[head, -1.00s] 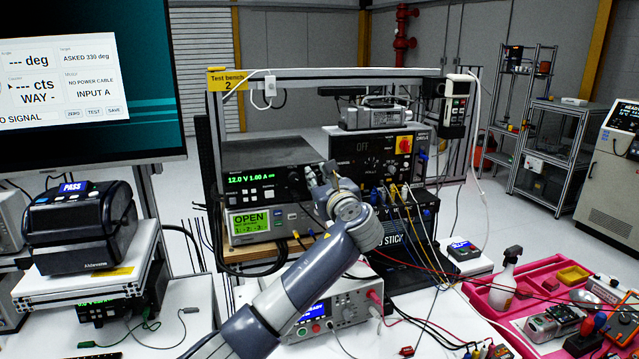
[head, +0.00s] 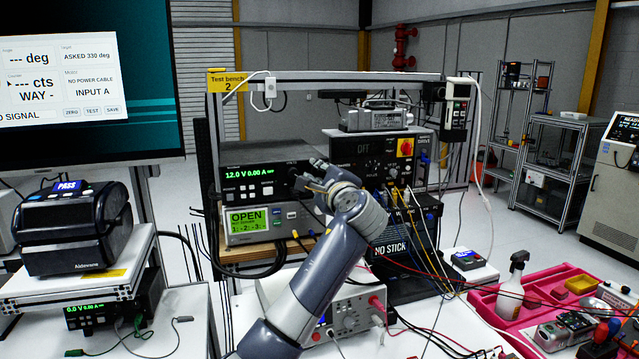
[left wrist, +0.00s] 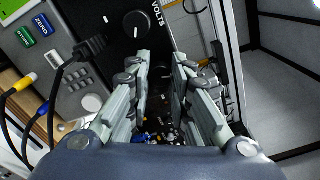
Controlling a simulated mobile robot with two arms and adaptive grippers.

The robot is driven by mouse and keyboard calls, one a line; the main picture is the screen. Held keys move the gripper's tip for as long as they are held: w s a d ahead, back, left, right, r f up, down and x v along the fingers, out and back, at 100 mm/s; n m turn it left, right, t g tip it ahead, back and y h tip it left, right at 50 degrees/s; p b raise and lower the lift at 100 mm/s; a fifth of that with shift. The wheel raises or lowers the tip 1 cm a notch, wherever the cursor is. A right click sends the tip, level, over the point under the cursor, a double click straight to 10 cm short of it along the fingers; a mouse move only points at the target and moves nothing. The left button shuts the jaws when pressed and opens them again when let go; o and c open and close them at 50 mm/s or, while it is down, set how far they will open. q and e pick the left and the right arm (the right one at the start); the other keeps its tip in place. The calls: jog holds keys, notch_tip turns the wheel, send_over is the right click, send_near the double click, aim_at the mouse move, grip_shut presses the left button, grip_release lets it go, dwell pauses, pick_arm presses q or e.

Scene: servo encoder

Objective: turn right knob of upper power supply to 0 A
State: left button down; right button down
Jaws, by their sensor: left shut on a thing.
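The upper power supply (head: 240,192) is a dark box on the bench rack; its green display (head: 248,175) reads 12.0 V 0.00 A. My left gripper (head: 312,176) is at the right end of its front panel, its fingers shut on the right knob. The knob is hidden by the fingers in the head view and hard to make out in the dark gap between the fingertips (left wrist: 163,62) in the left wrist view. A black knob marked VOLTS (left wrist: 137,25) is beside the fingers, apart from them. My right gripper is not in view.
A meter with a green OPEN screen (head: 250,218) sits directly below the supply. A black unit with a red-and-yellow switch (head: 404,148) is close on the right. Cables hang in front of the NO STICK box (head: 400,255). A pink tray (head: 485,305) lies at the lower right.

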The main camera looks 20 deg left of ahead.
pick_arm(q)
jog(key=shift+n+b, duration=0.7)
jog(key=shift+n, duration=0.6)
jog(key=c, duration=1.4)
grip_release()
jog(key=shift+s+f, duration=0.1)
jog(key=shift+s+d+f, duration=0.15)
jog(key=shift+s+d, duration=0.25)
jog(key=shift+s, duration=0.05)
jog(key=v, duration=0.6)
jog(key=shift+s+d+r, duration=0.25)
jog(key=shift+s+r, duration=0.05)
jog(key=shift+s, duration=0.05)
